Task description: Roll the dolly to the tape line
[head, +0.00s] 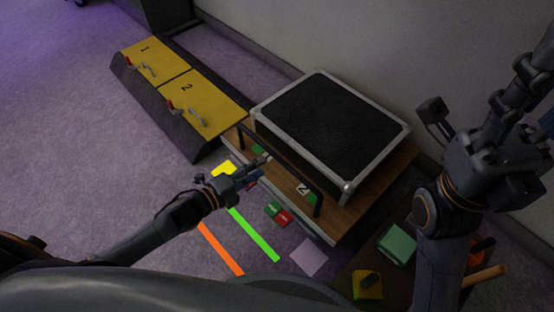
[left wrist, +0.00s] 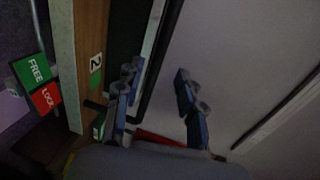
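The dolly has a wooden deck (head: 365,208) with a black-topped, silver-edged case (head: 330,120) on it. A dark handle bar (head: 285,172) runs along its near side. My left gripper (head: 262,168) is by the handle's left part; in the left wrist view its two fingers (left wrist: 157,105) are apart, with a dark bar beyond them. I cannot tell whether it touches the handle. A green and red FREE/LOCK pedal (head: 278,214) sits at the deck's near edge. Green tape (head: 253,235) and orange tape (head: 220,249) lie on the floor. My right gripper (head: 475,95) is raised at the right, fingers spread.
A dark ramp-like unit with yellow panels marked 1 and 2 (head: 205,103) stands left of the dolly. A wall (head: 390,50) runs behind. A yellow patch (head: 224,168) and a pale square (head: 309,257) lie near the dolly. Small objects, including a green block (head: 397,244), are at lower right. Open floor is left.

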